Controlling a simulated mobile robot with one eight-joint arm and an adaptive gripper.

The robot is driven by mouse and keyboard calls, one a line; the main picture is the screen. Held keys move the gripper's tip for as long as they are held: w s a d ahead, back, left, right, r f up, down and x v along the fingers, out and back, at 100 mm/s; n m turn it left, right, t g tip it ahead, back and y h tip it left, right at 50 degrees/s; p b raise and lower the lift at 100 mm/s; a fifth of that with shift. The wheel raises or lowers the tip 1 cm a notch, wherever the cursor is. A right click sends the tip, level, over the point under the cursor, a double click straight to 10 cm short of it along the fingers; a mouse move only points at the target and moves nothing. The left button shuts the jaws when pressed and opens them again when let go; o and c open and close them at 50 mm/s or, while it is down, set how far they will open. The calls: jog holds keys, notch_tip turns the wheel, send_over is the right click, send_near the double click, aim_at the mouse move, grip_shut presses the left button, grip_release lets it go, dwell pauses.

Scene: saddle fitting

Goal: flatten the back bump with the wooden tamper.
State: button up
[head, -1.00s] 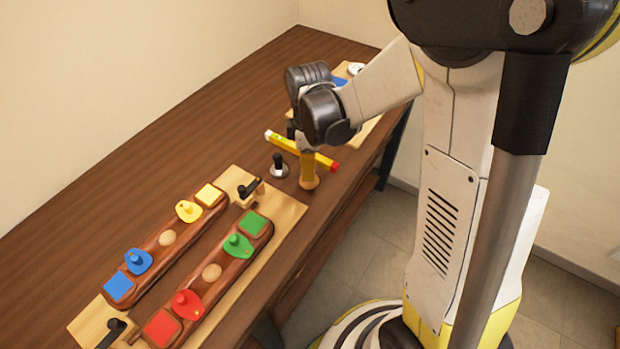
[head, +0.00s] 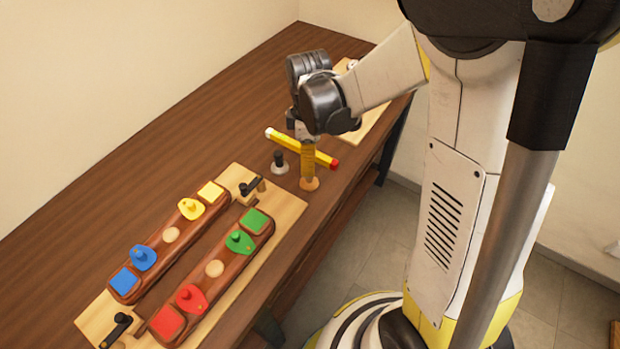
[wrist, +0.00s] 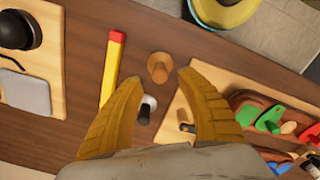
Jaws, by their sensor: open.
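The wooden tamper (wrist: 158,68) stands upright on the table, a tan peg on a round foot; in the head view only its foot (head: 309,184) shows clearly below my fingers. My gripper (wrist: 160,80) is open, its two yellow-tan fingers pointing down at the tamper from above. The tamper shows just beyond and between the fingertips; I cannot tell whether they touch it. Two brown grooved rails lie side by side on a pale board (head: 286,212). The back bump (head: 171,235), a pale dome, sits mid-way on the rail nearer the wall; a similar front bump (head: 214,269) sits on the other rail.
A black-handled tool with a metal foot (head: 280,163) stands left of the tamper. A yellow stick with a red end (head: 325,159) lies close behind my fingers. Coloured saddles and pads and black clamp handles (head: 118,328) crowd the board. The table's left side is clear.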

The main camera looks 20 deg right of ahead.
notch_tip(320, 180, up, 12)
jog(key=s+r+m+t+b, duration=0.1)
jog(key=s+m+t, duration=0.6)
jog(key=s+m, duration=0.5)
jog(key=shift+s+r+m, duration=0.2)
jog(key=shift+s+m, duration=0.15)
jog(key=shift+m, duration=0.25)
dwell(0.6)
